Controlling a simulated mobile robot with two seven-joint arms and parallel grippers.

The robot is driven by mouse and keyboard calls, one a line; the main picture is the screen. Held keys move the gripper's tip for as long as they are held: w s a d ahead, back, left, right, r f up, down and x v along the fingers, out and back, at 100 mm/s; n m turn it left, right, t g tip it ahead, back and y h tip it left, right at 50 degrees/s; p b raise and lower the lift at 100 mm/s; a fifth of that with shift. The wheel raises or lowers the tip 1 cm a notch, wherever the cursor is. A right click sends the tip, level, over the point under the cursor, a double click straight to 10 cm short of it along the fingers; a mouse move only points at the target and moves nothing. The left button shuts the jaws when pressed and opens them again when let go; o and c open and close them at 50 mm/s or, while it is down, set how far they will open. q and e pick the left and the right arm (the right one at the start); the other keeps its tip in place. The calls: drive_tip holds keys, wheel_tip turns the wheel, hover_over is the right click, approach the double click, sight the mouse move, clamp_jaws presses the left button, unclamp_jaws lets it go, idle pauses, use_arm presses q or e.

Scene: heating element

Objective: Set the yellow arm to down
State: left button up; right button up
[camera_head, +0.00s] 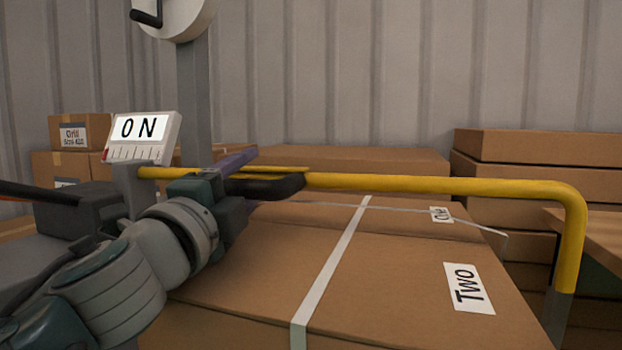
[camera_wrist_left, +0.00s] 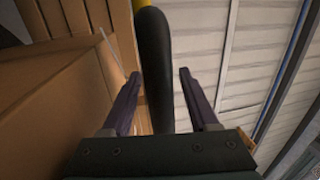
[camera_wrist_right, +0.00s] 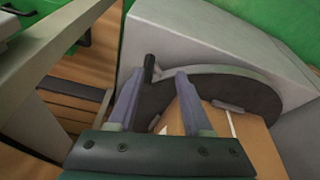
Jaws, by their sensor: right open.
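The yellow arm (camera_head: 430,185) runs roughly level across the head view, then bends down at its right end. A black handle (camera_head: 275,187) lies along its left part. My left gripper (camera_head: 240,165) is at this handle. In the left wrist view, its two purple fingers (camera_wrist_left: 158,85) stand open on either side of the black handle (camera_wrist_left: 155,60), with a visible gap on the right side. A bit of yellow (camera_wrist_left: 141,3) shows at the top there. My right gripper (camera_wrist_right: 159,80) is out of the head view; its wrist view shows it open.
An "ON" display (camera_head: 140,127) stands behind the left arm, below a crank wheel (camera_head: 185,15). A large cardboard box (camera_head: 390,250) lies below the yellow arm; stacked boxes (camera_head: 540,160) stand right. The right wrist view shows a dark disc (camera_wrist_right: 255,98) with a black knob (camera_wrist_right: 149,68).

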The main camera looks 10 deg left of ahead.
idle(0.3)
use_arm(q)
wheel_tip(320, 180, up, 20)
drive_tip(key=p, duration=1.2)
drive_tip(key=shift+r+p, duration=0.15)
drive_tip(key=shift+p, duration=0.2)
drive_tip(key=shift+s+d, duration=0.1)
drive_tip(key=s+f+p, duration=0.1)
drive_tip(key=s, duration=1)
drive_tip(key=shift+d+f, duration=0.25)
drive_tip(key=shift+d, duration=0.2)
drive_tip(key=shift+s, duration=0.1)
